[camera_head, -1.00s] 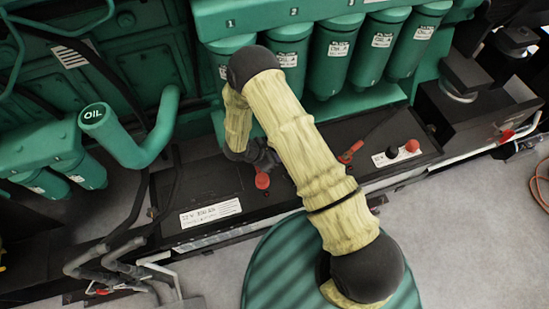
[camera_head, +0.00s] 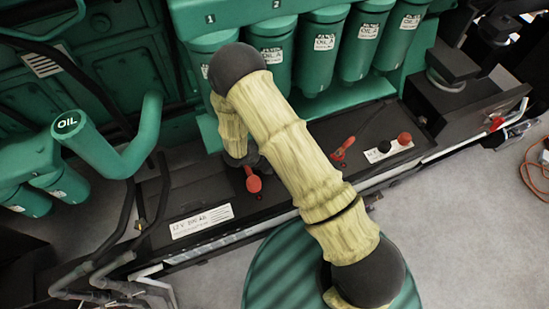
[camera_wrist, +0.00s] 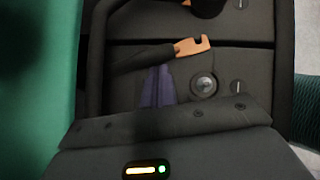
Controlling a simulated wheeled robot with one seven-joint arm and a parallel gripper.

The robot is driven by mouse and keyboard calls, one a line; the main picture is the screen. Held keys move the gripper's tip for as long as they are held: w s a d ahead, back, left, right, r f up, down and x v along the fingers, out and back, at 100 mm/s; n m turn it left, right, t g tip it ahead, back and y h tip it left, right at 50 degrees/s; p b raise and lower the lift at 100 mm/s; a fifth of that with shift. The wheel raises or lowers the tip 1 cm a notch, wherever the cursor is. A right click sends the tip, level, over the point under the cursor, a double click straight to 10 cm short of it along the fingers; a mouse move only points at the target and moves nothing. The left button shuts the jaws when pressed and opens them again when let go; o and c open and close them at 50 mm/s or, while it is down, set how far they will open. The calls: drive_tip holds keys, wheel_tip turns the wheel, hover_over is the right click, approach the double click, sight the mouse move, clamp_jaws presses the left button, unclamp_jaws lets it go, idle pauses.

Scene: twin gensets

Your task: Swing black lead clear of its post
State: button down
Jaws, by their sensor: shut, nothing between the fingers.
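In the wrist view a dark lead (camera_wrist: 143,57) ends in a copper-coloured forked lug (camera_wrist: 190,47). The lug lies above and apart from a round grey post (camera_wrist: 204,84). My gripper (camera_wrist: 161,70) shows as narrow bluish fingers, shut and empty, with the tips just below the lead and left of the post. I cannot tell whether the fingers touch the lead. In the head view my gripper is mostly hidden behind my arm, near the battery (camera_head: 190,190), and the black lead cannot be made out there.
A red knob (camera_head: 253,184), a red clamp (camera_head: 342,150), a black cap (camera_head: 384,146) and a red cap (camera_head: 404,138) stand on the battery tops. Green oil filters (camera_head: 322,50) hang close behind. A green wall fills the wrist view's left side (camera_wrist: 35,90).

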drive_tip(key=shift+s+a+r, duration=0.15)
drive_tip(key=shift+s+a, duration=0.1)
drive_tip(key=shift+a, duration=0.25)
drive_tip(key=shift+s+a+r, duration=0.25)
drive_tip(key=shift+s+a, duration=0.55)
drive_tip(key=shift+a, duration=0.3)
drive_tip(key=v, duration=0.6)
drive_tip(key=s+b+v, duration=0.1)
drive_tip(key=v, duration=0.3)
drive_tip(key=shift+d, duration=0.25)
drive_tip(key=shift+w, duration=0.1)
